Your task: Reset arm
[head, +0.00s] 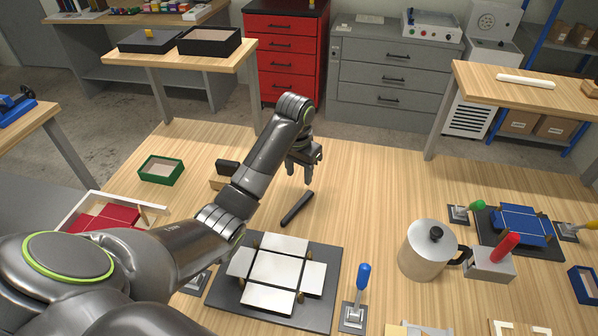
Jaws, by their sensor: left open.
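My left arm comes in from the lower left and reaches over the wooden table. My left gripper (303,172) is open and empty, pointing down above the table, behind a dark bar (297,208). The black former base (318,311) lies at the front middle with a white flat blank (275,270) on it, its flaps lying flat. A blue-handled clamp (362,280) stands to the right of that base. My right gripper is not in view.
A green tray (161,170) stands at the left, near a white box (150,214) with red sheets. A metal pot (428,250), a red-handled block (490,264) and a blue blank (519,226) are at the right. The table's back middle is clear.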

